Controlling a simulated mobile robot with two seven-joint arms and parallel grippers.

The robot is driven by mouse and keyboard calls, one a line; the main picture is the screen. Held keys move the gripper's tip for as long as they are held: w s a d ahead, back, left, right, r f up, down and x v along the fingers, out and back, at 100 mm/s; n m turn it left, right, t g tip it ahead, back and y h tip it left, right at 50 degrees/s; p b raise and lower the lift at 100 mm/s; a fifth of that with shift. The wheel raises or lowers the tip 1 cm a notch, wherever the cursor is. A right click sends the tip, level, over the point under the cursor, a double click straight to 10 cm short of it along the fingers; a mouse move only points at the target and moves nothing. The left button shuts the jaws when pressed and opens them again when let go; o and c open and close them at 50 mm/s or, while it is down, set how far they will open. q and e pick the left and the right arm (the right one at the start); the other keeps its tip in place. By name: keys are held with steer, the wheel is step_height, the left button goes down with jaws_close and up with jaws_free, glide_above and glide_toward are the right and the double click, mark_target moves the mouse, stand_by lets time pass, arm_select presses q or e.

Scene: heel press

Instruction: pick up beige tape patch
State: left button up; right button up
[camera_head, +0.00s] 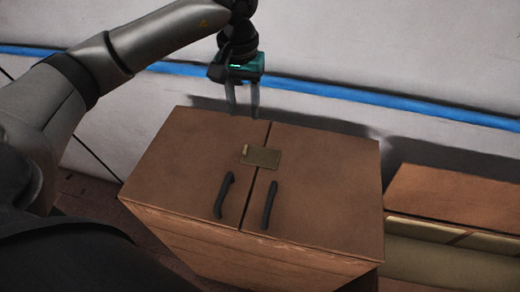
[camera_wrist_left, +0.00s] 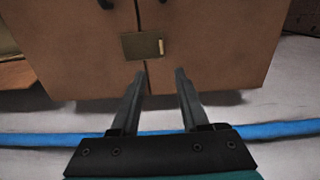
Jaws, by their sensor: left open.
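The beige tape patch (camera_head: 261,157) lies flat on the top of a brown cardboard box (camera_head: 325,185), across the dark seam between its two halves. It has a small pale tab at its left end in the head view. The patch also shows in the left wrist view (camera_wrist_left: 140,46), with the pale tab at its right end. My left gripper (camera_head: 243,116) is open and empty, pointing down near the box's far edge, short of the patch. In the left wrist view its two fingers (camera_wrist_left: 161,72) are spread apart, below the patch. My right gripper is not in view.
Two black handles (camera_head: 225,195) (camera_head: 269,204) stand on the box top nearer to me. Another box (camera_head: 450,205) is at the right. Behind is a pale wall with a blue stripe (camera_head: 330,92). The box top around the patch is otherwise clear.

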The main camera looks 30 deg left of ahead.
arm_select(q)
glide_above(245, 147)
steer(key=f, duration=0.5)
steer(key=shift+w+d+f, duration=0.1)
steer(key=shift+d+f, duration=0.1)
steer(key=shift+f, duration=0.9)
step_height(245, 147, down, 5)
steer(key=shift+a+r, duration=0.1)
steer(key=shift+a, duration=0.05)
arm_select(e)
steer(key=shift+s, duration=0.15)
arm_select(q)
steer(key=shift+c, duration=0.2)
jaws_close()
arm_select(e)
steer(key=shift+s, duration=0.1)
